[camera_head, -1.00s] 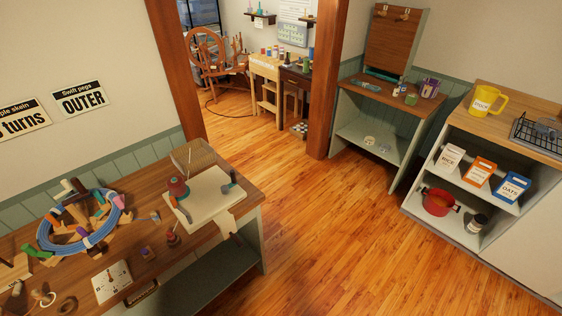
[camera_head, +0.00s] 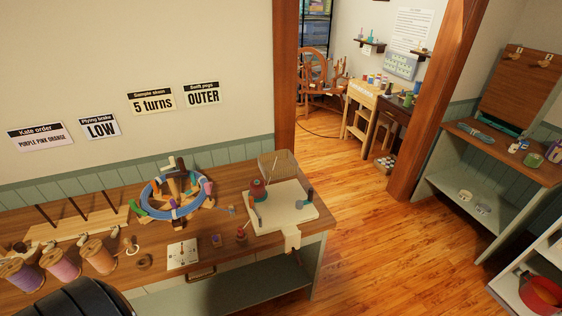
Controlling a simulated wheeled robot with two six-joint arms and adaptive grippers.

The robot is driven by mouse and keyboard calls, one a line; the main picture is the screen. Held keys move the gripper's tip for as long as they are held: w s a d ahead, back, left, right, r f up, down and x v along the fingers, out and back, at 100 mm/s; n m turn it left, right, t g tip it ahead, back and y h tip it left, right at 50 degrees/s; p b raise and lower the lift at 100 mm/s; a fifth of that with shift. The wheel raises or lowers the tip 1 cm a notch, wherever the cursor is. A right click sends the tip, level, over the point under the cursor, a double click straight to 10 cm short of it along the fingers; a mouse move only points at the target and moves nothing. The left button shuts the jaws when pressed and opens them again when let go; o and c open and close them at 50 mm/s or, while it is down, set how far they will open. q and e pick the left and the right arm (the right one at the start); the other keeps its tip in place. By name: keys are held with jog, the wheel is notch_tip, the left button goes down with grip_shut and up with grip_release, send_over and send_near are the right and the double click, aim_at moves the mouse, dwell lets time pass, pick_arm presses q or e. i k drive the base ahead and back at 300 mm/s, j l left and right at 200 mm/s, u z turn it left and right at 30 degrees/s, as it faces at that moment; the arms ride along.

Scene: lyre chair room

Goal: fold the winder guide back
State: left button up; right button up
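The winder sits at the right end of the wooden workbench (camera_head: 215,260). It has a cream base plate (camera_head: 285,212), a dark red and green spool piece (camera_head: 258,190) and a small upright post with a blue part (camera_head: 310,194) at its right. A clamp (camera_head: 292,238) hangs over the front edge. A thin red-based upright (camera_head: 241,234) stands in front. The guide is too small to make out, so its position is unclear. Neither gripper shows. A dark rounded part at the lower left edge seems to be mine.
A blue yarn ring on a wooden swift (camera_head: 173,208) stands left of the winder. Spools (camera_head: 60,266), a pegged rack (camera_head: 72,228) and a white card (camera_head: 183,253) lie farther left. Open floor (camera_head: 370,260) lies right of the bench, before a shelf unit (camera_head: 480,190).

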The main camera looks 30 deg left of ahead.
aim_at(251, 198)
jog(key=u, duration=1.2)
